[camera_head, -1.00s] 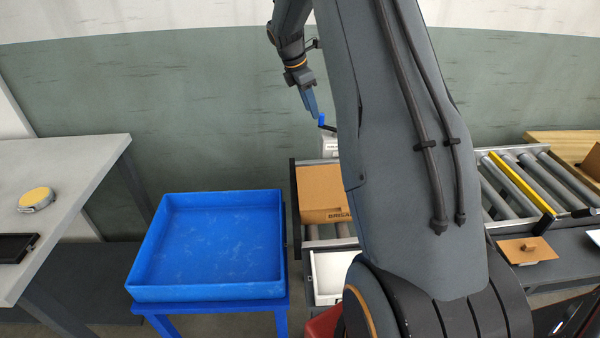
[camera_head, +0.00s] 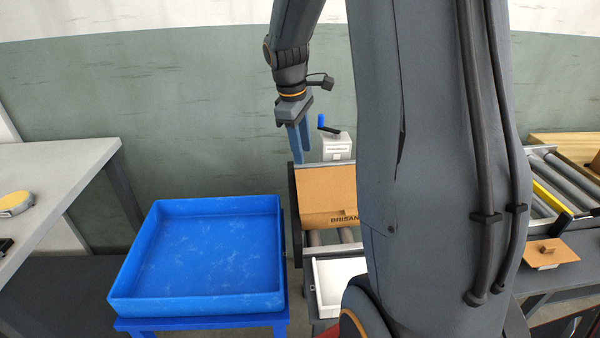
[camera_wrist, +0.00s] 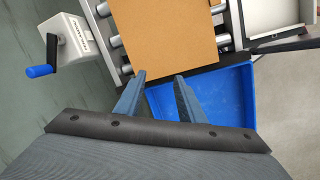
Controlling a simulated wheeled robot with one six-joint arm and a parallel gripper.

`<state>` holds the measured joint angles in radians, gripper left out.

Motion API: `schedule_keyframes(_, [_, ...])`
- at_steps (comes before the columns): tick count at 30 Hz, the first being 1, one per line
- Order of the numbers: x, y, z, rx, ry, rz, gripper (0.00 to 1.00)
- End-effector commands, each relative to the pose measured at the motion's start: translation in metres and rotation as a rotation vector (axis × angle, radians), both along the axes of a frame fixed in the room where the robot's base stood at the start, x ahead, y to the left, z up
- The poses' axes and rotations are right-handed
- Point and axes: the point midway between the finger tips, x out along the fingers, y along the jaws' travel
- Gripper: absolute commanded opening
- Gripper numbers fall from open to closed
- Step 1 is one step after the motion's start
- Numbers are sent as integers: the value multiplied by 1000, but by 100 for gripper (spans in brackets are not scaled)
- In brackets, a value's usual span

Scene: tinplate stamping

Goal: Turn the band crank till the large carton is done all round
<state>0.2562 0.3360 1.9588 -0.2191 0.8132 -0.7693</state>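The band crank (camera_head: 328,128) has a blue handle and stands on a white-grey housing (camera_head: 337,148) behind the carton. In the wrist view the blue crank handle (camera_wrist: 41,71) is at the left, on its dark arm beside the housing (camera_wrist: 70,38). The large carton (camera_head: 327,192), brown with printed lettering, lies on the roller conveyor; it also shows in the wrist view (camera_wrist: 165,35). My gripper (camera_head: 299,146) points down, left of the crank and apart from it. In the wrist view its blue fingers (camera_wrist: 161,80) are spread with nothing between them. My arm hides the carton's right side.
A blue tray (camera_head: 200,302) on a blue stand is left of the conveyor. A white drawer (camera_head: 335,280) is in front of the carton. A grey table (camera_head: 60,170) with a yellow round object (camera_head: 15,203) is at far left. More rollers (camera_head: 570,180) lie at right.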

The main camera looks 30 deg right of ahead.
Motion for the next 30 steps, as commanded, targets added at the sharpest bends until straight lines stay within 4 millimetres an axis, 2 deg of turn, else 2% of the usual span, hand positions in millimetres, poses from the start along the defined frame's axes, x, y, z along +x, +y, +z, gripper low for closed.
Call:
schedule_keyframes(6, [-29,19,-14,30,-20,-135,36])
schedule_keyframes(12, [-46,30,-21,47,-31,-218,36])
schedule_keyframes(24, [-53,34,-23,53,-33,-248,36])
schedule_keyframes(25, [-53,33,-23,53,-33,-248,34])
schedule_keyframes(27, [-55,37,-24,55,-33,-253,22])
schedule_keyframes(29, [-62,47,-26,63,-36,-275,12])
schedule_keyframes(30, [-70,59,-29,73,-40,-302,5])
